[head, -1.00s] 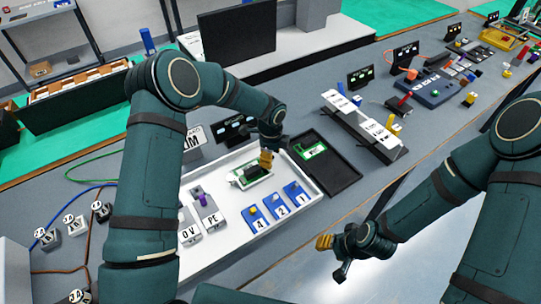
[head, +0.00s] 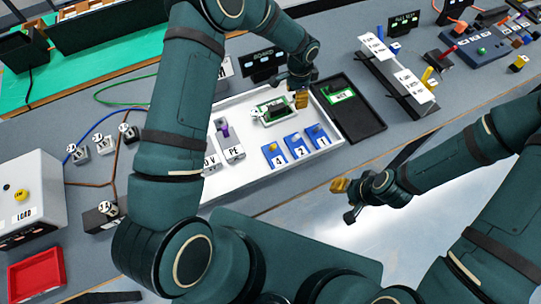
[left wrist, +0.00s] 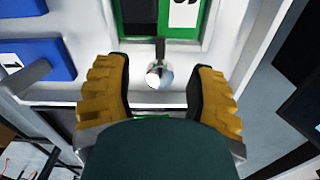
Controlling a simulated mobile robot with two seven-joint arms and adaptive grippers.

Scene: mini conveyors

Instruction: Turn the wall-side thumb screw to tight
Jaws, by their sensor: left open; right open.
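A silver round-headed thumb screw (left wrist: 160,75) with a thin dark stem or lever shows in the left wrist view, at the end of the green board (left wrist: 183,38). My left gripper (left wrist: 160,85) is open, with one yellow finger on each side of the screw and a visible gap on both sides. In the head view the left gripper (head: 301,100) is at the right end of the green board (head: 272,110) in the white tray (head: 235,181); the screw is too small or hidden there. My right gripper (head: 345,200) is open and empty, out over the floor beyond the bench front.
Blue blocks (head: 297,145) marked 4, 2 and 1 stand in front of the board. A black tray (head: 362,128) with a green card lies right of the white tray. A black sign (head: 262,64) stands behind. Grey blocks (head: 233,150) sit to the left.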

